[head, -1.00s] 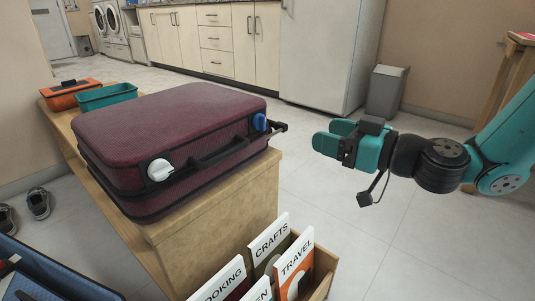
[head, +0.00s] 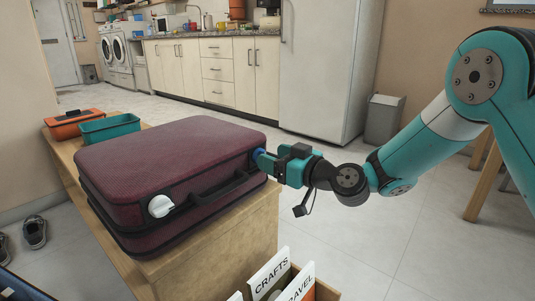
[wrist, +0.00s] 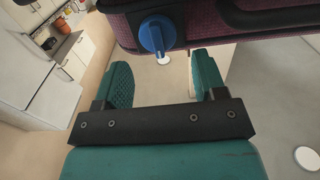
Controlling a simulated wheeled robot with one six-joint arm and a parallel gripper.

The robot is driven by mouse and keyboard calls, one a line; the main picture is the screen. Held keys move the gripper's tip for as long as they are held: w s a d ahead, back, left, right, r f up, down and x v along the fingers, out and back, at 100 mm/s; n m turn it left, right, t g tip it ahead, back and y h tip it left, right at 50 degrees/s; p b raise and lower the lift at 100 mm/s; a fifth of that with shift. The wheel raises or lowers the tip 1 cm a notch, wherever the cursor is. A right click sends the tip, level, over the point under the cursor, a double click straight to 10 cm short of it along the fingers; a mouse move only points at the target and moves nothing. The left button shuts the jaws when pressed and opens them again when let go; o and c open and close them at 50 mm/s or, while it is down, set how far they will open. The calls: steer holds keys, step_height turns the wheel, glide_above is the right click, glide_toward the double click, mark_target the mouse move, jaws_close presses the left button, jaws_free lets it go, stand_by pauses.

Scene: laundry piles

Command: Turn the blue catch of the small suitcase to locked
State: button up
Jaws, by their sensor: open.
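The maroon suitcase (head: 165,160) lies flat on a wooden bench. Its blue catch (head: 257,154) is at the right end of the front side, mostly hidden behind my gripper in the head view. In the wrist view the blue catch (wrist: 157,36) is a round knob with a raised ridge running roughly up and down. My gripper (head: 263,161) is at the catch with its teal fingers apart. In the wrist view my gripper (wrist: 162,70) has one finger to each side of the catch's line, the catch just past the tips. I cannot tell whether they touch.
A white catch (head: 161,206) and a dark handle (head: 215,190) are on the same suitcase side. A teal tray (head: 110,128) and an orange box (head: 73,123) stand behind. Books (head: 270,275) stand in a wooden box below.

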steer(key=shift+x, duration=1.45)
steer(key=shift+c, duration=0.4)
steer(key=c, duration=0.8)
